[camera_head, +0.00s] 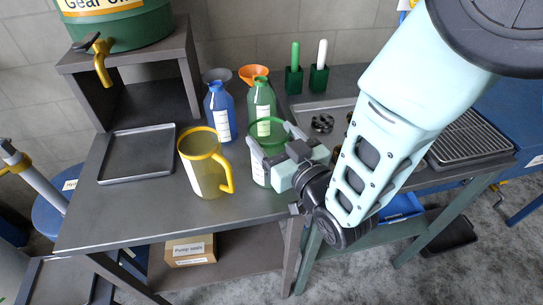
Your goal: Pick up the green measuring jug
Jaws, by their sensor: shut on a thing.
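The green measuring jug (262,177) stands on the grey bench right of the yellow jug, in the head view. It is translucent green with a white label, and its right side is hidden behind my gripper. My gripper (267,154) comes in from the right and is shut on the jug, with its fingers around the upper body. The jug looks upright. I cannot tell whether its base touches the bench top.
A yellow measuring jug (201,165) stands close on the left. Blue (219,114) and green bottles (261,109) stand behind, with grey and orange funnels (254,73). An empty tray (138,154) lies at left. Bare bench (160,215) lies in front.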

